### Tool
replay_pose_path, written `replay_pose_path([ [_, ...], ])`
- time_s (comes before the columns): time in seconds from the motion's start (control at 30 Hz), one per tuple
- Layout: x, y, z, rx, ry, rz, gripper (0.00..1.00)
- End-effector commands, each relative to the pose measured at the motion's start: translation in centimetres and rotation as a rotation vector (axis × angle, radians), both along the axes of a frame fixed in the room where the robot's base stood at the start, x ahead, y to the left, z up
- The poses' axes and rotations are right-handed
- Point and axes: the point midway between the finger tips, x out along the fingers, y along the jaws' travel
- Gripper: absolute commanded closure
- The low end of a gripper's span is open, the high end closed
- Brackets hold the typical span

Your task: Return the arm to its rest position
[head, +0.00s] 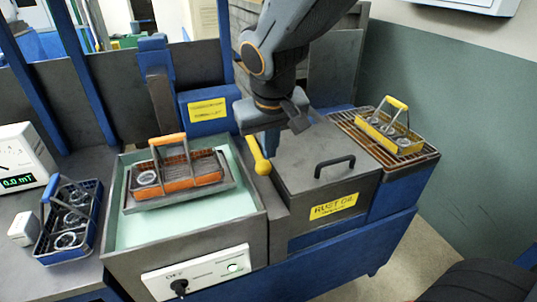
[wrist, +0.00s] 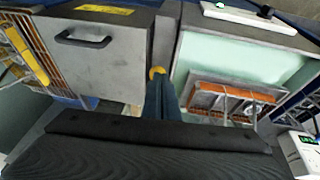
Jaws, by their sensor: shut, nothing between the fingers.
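My gripper (head: 297,117) hangs from my dark arm above the back edge of the grey rust oil box (head: 290,160). It is shut and empty. In the wrist view the gripper (wrist: 160,85) points toward a yellow-knobbed lever (wrist: 157,72), with its fingers close together. The same yellow lever (head: 257,155) stands between the rust oil box and the pale green tank in the head view. I cannot tell whether the gripper touches it.
A pale green tank (head: 240,207) holds a tray with an orange basket (head: 190,182). A yellow basket (head: 388,135) sits on the rack at right. A blue basket (head: 93,235) with rings stands at left by a meter (head: 20,155). The lid handle (head: 335,163) sticks up.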

Motion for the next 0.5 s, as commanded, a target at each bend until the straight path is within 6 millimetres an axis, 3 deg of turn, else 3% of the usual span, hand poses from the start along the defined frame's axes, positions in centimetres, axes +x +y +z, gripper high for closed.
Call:
replay_pose_path([
  [0.33, -1.5, -0.2, 2.3, 0.001, -0.001, -0.001, 1.00],
  [0.5, -2.1, -3.2, -0.2, 0.001, 0.053, -0.046, 1.00],
])
